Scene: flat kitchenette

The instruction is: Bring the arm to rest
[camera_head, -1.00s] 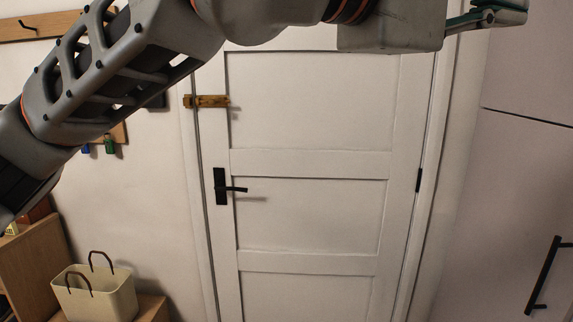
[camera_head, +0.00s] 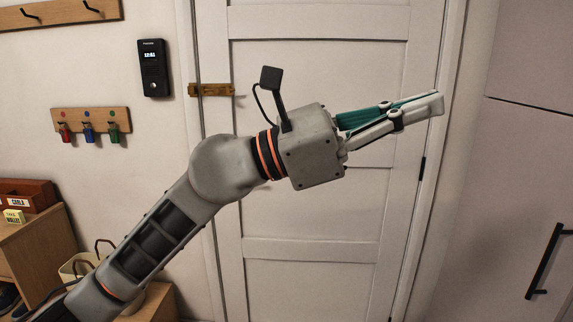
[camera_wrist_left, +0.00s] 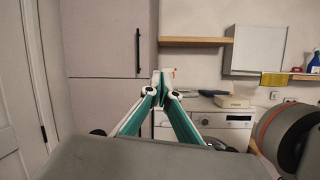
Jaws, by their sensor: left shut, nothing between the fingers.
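My left arm comes in from the lower left of the head view and reaches across in front of the white door (camera_head: 315,219). My left gripper (camera_head: 438,101) points right and is shut, with nothing in it. In the left wrist view the green and white fingers of the left gripper (camera_wrist_left: 161,78) meet at their tips, apart from any object. My right gripper is in neither view. The black door handle is hidden behind my left arm in the head view.
A brass latch (camera_head: 211,90) sits on the door's left edge. A key rack (camera_head: 92,121) and a black wall panel (camera_head: 154,68) are left of it. A wooden shelf unit (camera_head: 40,250) and a cream basket (camera_head: 75,268) stand lower left. A tall cabinet (camera_head: 525,150) is at right.

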